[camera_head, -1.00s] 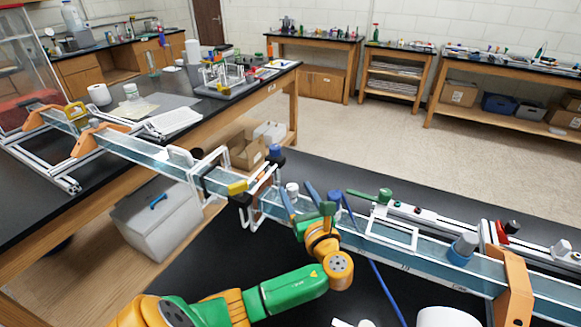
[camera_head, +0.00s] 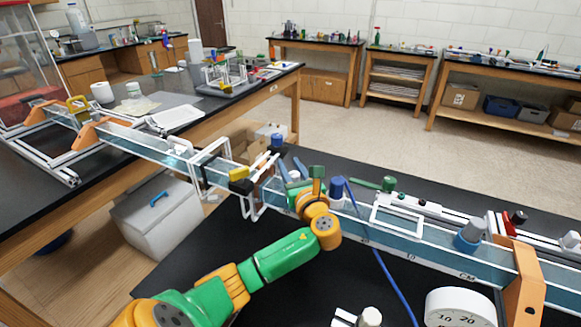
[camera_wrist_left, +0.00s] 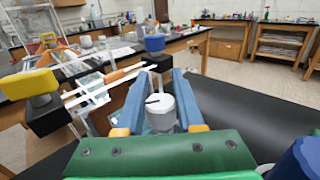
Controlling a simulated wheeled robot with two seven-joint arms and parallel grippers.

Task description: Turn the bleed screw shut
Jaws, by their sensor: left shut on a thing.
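The bleed screw (camera_wrist_left: 160,108), a pale round knob with a dark mark on its top, stands between my left gripper's blue fingers in the left wrist view. In the head view only a small pale part of it (camera_head: 294,175) shows between the fingers. My left gripper (camera_head: 291,169) reaches over the clear channel and is shut on the screw; it also shows in the left wrist view (camera_wrist_left: 160,100). The screw's lower part is hidden by the gripper. My right gripper is in neither view.
The long clear channel (camera_head: 420,257) crosses the black bench on orange supports (camera_head: 525,285). A blue-capped post (camera_head: 277,141) and a yellow knob (camera_head: 238,173) stand near the gripper. A blue hose (camera_head: 395,280) runs right of it. A white dial (camera_head: 460,308) stands front right.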

